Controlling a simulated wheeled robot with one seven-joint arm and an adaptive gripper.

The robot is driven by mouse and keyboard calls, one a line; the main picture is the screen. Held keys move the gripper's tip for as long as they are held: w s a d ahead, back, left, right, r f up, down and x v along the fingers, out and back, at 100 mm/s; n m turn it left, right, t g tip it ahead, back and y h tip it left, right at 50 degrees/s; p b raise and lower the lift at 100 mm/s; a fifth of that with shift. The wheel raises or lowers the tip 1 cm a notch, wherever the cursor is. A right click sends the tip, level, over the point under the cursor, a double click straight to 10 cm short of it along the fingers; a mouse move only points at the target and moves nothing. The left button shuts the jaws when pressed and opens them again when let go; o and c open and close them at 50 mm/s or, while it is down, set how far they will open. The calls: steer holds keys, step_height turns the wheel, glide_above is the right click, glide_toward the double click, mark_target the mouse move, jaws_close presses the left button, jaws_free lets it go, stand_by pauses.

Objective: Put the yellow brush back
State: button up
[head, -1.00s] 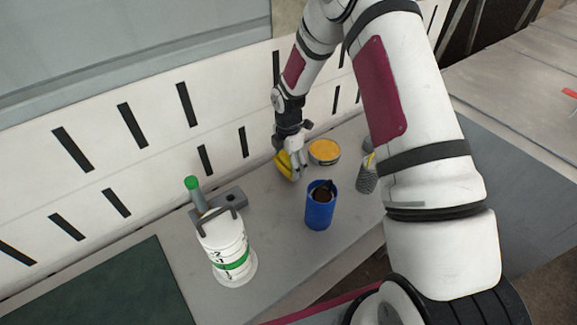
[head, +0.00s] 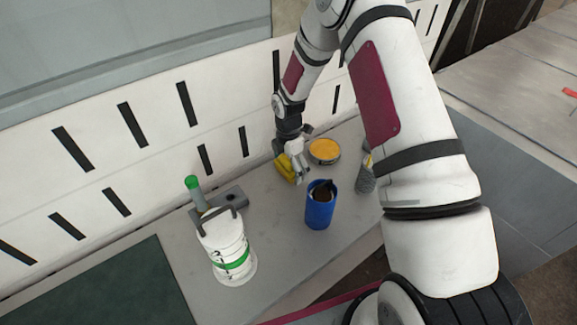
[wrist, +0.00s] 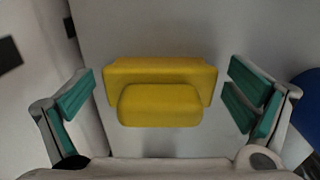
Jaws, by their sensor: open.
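The yellow brush (head: 285,168) lies on the grey bench top near the white slotted wall. In the wrist view the brush (wrist: 160,75) is a yellow block with a smaller raised block on it, lying crosswise between my fingers. My gripper (head: 298,168) is at the brush in the head view and hides part of it. In the wrist view my gripper (wrist: 162,100) is open, with a teal-padded finger on each side and a visible gap between each finger and the brush.
A blue cup (head: 319,210) with dark contents stands in front of the gripper. A round orange-topped tin (head: 324,151) is just right of it. A ribbed grey cylinder (head: 365,180) is partly behind my arm. A white container with a green band (head: 228,250) and a green-tipped grey fixture (head: 194,188) stand left.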

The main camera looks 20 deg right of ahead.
step_height(320, 180, up, 12)
steer(key=shift+r, duration=0.2)
steer(key=s+d+r+m+t+h, duration=0.1)
steer(key=s+r+m, duration=0.5)
steer(key=r, duration=0.5)
steer(key=s+r+m+t, duration=0.1)
steer(key=s+r+m, duration=0.3)
steer(key=s+r, duration=0.45)
steer(key=s+r+m+t, duration=0.1)
steer(key=s+r+m, duration=0.1)
steer(key=s+m, duration=0.2)
steer(key=s+r+m, duration=0.2)
steer(key=s+m, duration=0.1)
steer(key=s, duration=0.5)
steer(key=s+a+r+m+t+y, duration=0.1)
steer(key=s+r+m, duration=0.1)
steer(key=s+m, duration=0.2)
steer(key=shift+s+r+m+t, duration=0.3)
steer(key=shift+s, duration=0.6)
